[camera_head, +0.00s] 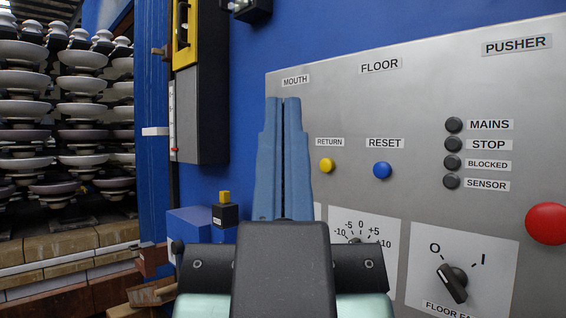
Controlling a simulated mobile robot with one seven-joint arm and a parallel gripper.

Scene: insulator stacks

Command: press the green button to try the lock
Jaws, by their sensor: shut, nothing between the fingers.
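No green button shows in the camera view. My gripper (283,101) is shut and empty, with its two blue fingers together and pointing away from me. The fingertips appear just below the MOUTH label (295,80) near the left edge of the grey control panel (420,90). My fingers and wrist hide part of the panel's left side. I cannot tell whether the fingertips touch the panel.
The panel carries a yellow RETURN button (327,165), a blue RESET button (382,170), a dial (356,240), a rotary switch (453,284), several dark lamps (453,144) and a big red button (547,223). Left are a yellow-framed unit (186,35) and stacked insulators (80,110).

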